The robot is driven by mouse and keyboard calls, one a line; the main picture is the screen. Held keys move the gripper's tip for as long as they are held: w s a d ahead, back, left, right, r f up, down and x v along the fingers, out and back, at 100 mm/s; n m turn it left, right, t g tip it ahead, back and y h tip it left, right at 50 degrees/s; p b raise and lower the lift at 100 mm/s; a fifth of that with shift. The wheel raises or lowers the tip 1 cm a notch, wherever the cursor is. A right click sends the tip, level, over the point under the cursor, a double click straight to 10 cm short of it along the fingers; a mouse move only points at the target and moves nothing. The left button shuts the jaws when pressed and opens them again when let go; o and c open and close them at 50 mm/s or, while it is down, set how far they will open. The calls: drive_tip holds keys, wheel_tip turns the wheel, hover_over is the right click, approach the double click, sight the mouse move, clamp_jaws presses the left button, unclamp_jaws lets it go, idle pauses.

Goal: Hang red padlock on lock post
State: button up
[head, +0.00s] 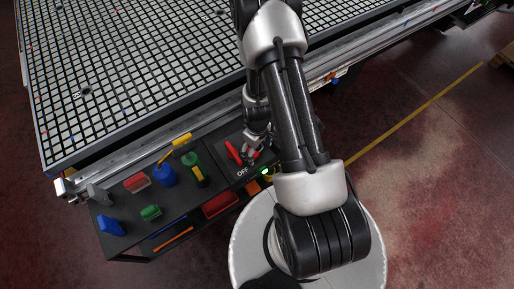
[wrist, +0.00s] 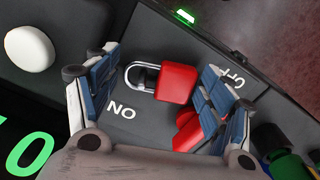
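The red padlock (wrist: 175,83) with a silver shackle (wrist: 142,76) is in the wrist view, over a dark panel (wrist: 122,128) marked ON and OFF. My gripper (wrist: 165,75) is open around it, with blue-padded fingers on either side. A gap shows on the shackle side; the right finger is close to the red body, and I cannot tell whether it touches. Another red part (wrist: 189,132) shows below the padlock, partly behind the right finger. In the head view my gripper (head: 254,150) is low over the panel by a red part (head: 233,152). I cannot make out the lock post.
A green light (wrist: 185,17) glows at the panel edge. A white round knob (wrist: 30,48) is at upper left. In the head view a dark shelf (head: 120,222) holds several coloured items, including a blue one (head: 165,175). The grid table (head: 150,60) rises behind.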

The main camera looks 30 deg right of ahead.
drive_tip(key=shift+o, duration=1.4)
wheel_tip(320, 180, up, 12)
drive_tip(key=s+a+r+m+t, duration=0.1)
drive_tip(key=a+r, duration=0.2)
drive_tip(key=r, duration=0.7)
drive_tip(key=a+r+m+t, duration=0.1)
drive_tip(key=a+r, duration=0.1)
drive_tip(key=r, duration=0.8)
drive_tip(key=s+a+r+m+t, duration=0.1)
drive_tip(key=s+a+r, duration=0.4)
drive_tip(key=s+r, duration=0.6)
drive_tip(key=shift+s+r+m+t, duration=0.2)
drive_tip(key=shift+s+m+t, duration=0.2)
drive_tip(key=shift+s+t, duration=0.4)
